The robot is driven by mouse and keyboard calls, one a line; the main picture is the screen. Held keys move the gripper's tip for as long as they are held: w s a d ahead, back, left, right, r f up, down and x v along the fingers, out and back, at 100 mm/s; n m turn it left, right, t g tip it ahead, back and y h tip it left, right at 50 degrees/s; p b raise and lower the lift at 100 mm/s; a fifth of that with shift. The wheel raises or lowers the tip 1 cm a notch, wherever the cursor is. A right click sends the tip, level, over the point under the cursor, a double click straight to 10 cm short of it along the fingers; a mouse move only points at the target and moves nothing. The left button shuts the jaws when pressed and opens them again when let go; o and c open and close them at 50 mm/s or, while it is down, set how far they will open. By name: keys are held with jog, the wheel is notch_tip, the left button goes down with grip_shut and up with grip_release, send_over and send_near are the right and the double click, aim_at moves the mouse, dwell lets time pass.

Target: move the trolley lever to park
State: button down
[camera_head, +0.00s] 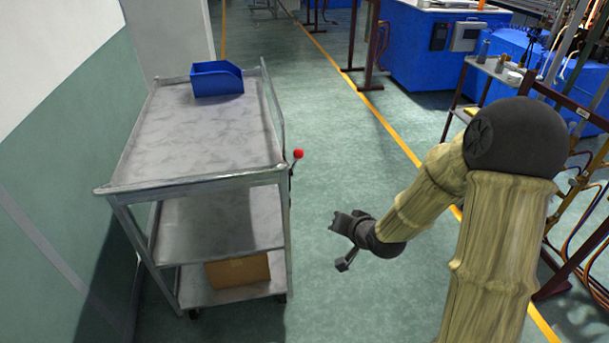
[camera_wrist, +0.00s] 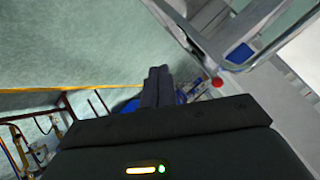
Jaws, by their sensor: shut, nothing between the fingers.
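The red knob (camera_wrist: 217,82) also shows in the wrist view, right of the fingers, near the trolley's frame (camera_wrist: 200,45). My gripper (camera_head: 338,221) is right of and below the lever in the head view, apart from it. In the wrist view the fingers (camera_wrist: 158,73) are together and empty. The lever's base is mostly hidden.
A blue bin (camera_head: 216,80) sits on the trolley top and a cardboard box (camera_head: 238,271) on the bottom shelf. A wall (camera_head: 60,120) is close at the left. Blue machinery (camera_head: 425,45) and a railing stand at the right. Floor right of the trolley is clear.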

aim_at(301, 157)
jog(key=w+a+m+t+y+b, duration=0.4)
jog(key=w+m+t, duration=0.3)
jog(key=m+t, duration=0.2)
jog(key=shift+r+m+y+b, duration=0.3)
jog(key=shift+r+m+b, duration=0.15)
jog(key=shift+b, duration=0.15)
jog(key=shift+w+a, duration=0.15)
jog(key=shift+w, duration=0.05)
jog(key=p+x, duration=0.2)
jog(key=x, duration=1.1)
jog(key=shift+w+a, duration=0.2)
jog(key=shift+w, duration=0.1)
jog(key=shift+w+r, duration=0.1)
jog(key=shift+r, duration=0.05)
